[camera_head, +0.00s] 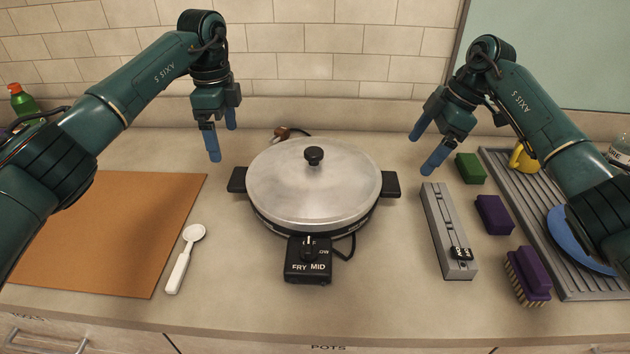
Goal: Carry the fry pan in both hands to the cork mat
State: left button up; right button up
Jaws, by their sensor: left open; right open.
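The fry pan (313,190) stands on the counter in the middle, with a silver lid, a black knob on top and a black handle on each side. A black control box marked FRY MID is at its front. The cork mat (110,230) lies flat at the left, and my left arm covers part of it. My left gripper (220,142) is open and empty, above and behind the pan's left handle (237,179). My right gripper (426,148) is open and empty, above and to the right of the pan's right handle (390,184).
A white spoon (184,258) lies between mat and pan. Right of the pan are a grey bar (446,230), a green sponge (470,168), a purple sponge (494,215), a brush (530,276) and a grey drying rack (585,287). A tiled wall is behind. A dark cord lies behind the pan.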

aim_at(233, 180)
pick_arm(q)
jog(key=f, duration=1.3)
jog(key=shift+s, duration=0.25)
pick_arm(e)
jog(key=x, duration=1.3)
jog(key=shift+s+a, duration=0.1)
jog(key=shift+s, duration=0.15)
pick_arm(q)
jog(key=shift+c, duration=0.5)
pick_arm(e)
jog(key=shift+r, duration=0.1)
jog(key=shift+c, duration=0.5)
pick_arm(q)
jog(key=shift+r, duration=0.1)
grip_shut()
pick_arm(e)
grip_shut()
pick_arm(q)
jog(key=shift+w+r, duration=0.15)
jog(key=shift+r, duration=0.1)
pick_arm(e)
jog(key=shift+w+r, duration=0.15)
jog(key=shift+r, duration=0.15)
